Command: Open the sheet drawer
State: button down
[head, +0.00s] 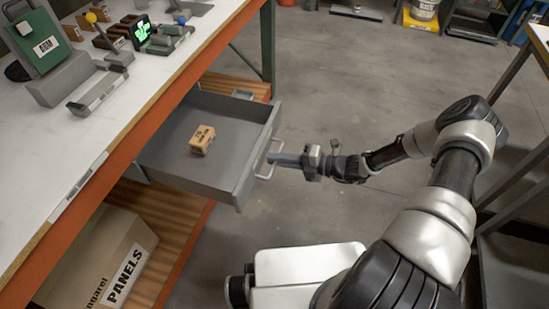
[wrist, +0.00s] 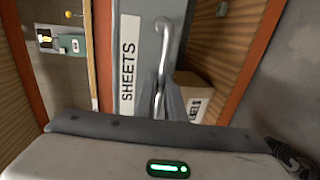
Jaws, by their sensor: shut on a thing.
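The grey sheet drawer (head: 222,168) stands pulled out from under the workbench in the head view, and a small brown box (head: 202,140) lies inside it. Its front, labelled SHEETS (wrist: 128,66), fills the middle of the wrist view. The drawer's silvery bar handle (head: 268,156) sticks out from the front and also shows in the wrist view (wrist: 164,45). My gripper (head: 275,158) is at this handle, its fingers shut on the bar. In the wrist view the fingers (wrist: 162,98) close around the lower part of the handle and partly hide it.
The white-topped workbench (head: 130,62) with an orange edge runs along the left, carrying several devices. A cardboard box labelled PANELS (head: 95,262) sits on the lower wooden shelf. Open concrete floor (head: 330,75) lies beyond my arm. A dark table frame (head: 515,190) stands at the right.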

jog(key=c, duration=1.8)
grip_release()
jog(key=shift+c, duration=0.2)
jog(key=p+v, duration=0.1)
jog(key=v, duration=1.6)
jog(key=shift+s+d, duration=0.1)
jog(key=shift+s, duration=0.05)
